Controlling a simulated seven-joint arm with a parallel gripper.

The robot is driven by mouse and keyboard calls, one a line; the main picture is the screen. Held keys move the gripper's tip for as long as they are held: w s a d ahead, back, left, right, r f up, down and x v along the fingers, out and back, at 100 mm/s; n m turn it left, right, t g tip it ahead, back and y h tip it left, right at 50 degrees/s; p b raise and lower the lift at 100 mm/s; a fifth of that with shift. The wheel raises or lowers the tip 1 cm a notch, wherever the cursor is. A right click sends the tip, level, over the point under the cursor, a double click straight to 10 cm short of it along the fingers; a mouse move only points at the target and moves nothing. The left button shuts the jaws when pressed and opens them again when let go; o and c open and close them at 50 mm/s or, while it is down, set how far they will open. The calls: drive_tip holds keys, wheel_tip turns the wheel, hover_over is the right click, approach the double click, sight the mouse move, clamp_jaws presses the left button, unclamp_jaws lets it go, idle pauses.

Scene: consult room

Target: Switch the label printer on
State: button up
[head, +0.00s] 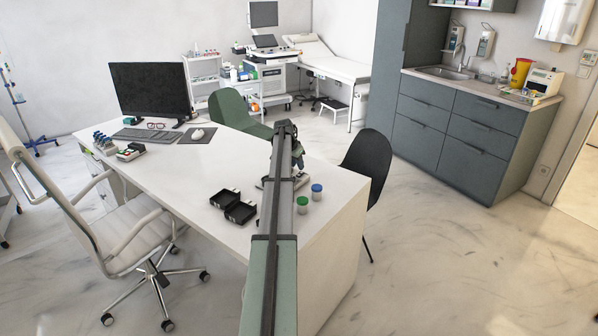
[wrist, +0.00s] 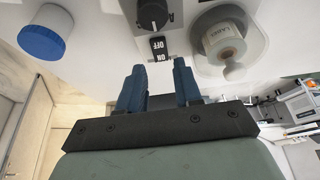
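In the wrist view a black rocker switch (wrist: 157,47) with ON and OFF lettering, seen upside down, sits on a pale device front (wrist: 180,30) that I take to be the label printer. A black knob (wrist: 153,14) is beside the switch, and a round grey-white part (wrist: 222,40) with small print is to its right. My gripper (wrist: 160,82) has two blue fingers apart with nothing between them; the switch shows just beyond the fingertips, with no clear contact. In the head view my arm hides most of the device on the desk. Which way the rocker is pressed is unclear.
A green-lidded cup (head: 302,204) and a blue-lidded cup (head: 317,191) stand right of my arm; one blue lid (wrist: 42,43) shows in the wrist view. Black open boxes (head: 225,199) lie left of my arm. The desk (head: 185,180) is bare between them and the keyboard (head: 133,135).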

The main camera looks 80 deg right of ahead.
sight(300, 173)
drive_tip(key=shift+x, duration=2.4)
drive_tip(key=shift+r, duration=0.1)
clamp_jaws()
